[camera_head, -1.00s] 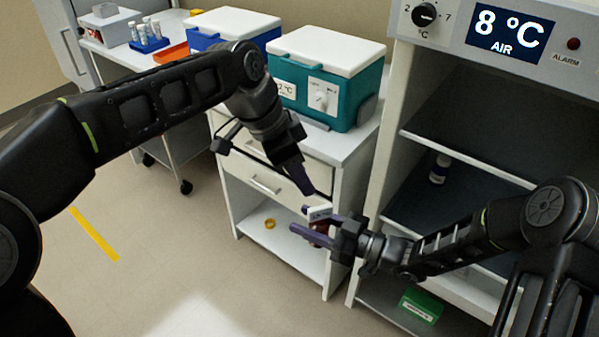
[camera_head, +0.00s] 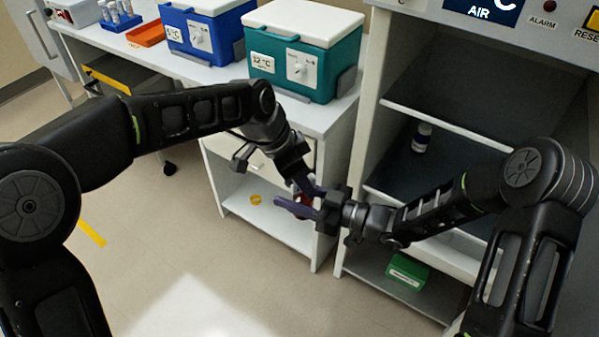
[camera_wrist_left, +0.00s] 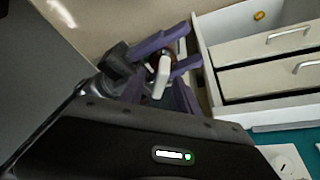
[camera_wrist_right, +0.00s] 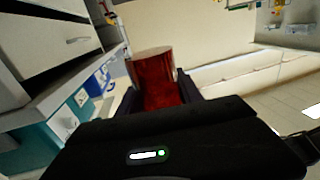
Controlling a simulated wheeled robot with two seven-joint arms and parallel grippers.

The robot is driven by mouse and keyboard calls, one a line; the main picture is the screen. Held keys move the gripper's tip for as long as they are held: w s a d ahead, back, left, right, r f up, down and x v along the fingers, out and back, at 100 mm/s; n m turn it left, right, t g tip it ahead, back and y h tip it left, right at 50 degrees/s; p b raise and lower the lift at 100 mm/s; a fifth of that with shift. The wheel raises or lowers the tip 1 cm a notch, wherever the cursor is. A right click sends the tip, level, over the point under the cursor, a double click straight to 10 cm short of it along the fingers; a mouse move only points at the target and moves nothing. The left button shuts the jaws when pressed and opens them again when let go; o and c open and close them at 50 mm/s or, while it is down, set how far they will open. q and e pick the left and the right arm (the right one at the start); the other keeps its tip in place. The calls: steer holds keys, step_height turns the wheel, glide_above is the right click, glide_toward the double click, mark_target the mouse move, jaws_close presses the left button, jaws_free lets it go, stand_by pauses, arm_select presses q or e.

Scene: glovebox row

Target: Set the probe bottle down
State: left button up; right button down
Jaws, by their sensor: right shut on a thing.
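My right gripper (camera_head: 300,199) is shut on the probe bottle, a dark red cylinder with a paler brownish band at its far end (camera_wrist_right: 158,80). Only a bit of red shows between the purple fingers in the head view. My left gripper (camera_head: 305,186) is close against it from the left and above. In the left wrist view, the left fingers (camera_wrist_left: 160,95) stand apart, with a narrow white piece (camera_wrist_left: 162,77) in front of them and the right fingers just beyond. Whether the white piece belongs to the bottle is unclear.
A white drawer cabinet (camera_head: 222,165) stands behind the grippers, with a yellow ring (camera_head: 256,199) on its low shelf. Teal (camera_head: 318,75) and blue (camera_head: 203,36) coolers stand on top. The open chamber at right holds a small white bottle (camera_head: 422,138) and a green box (camera_head: 408,271).

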arm_select(q)
steer(key=shift+c, duration=0.5)
jaws_close()
arm_select(e)
steer(key=c, duration=0.7)
jaws_free()
steer(key=v, duration=1.2)
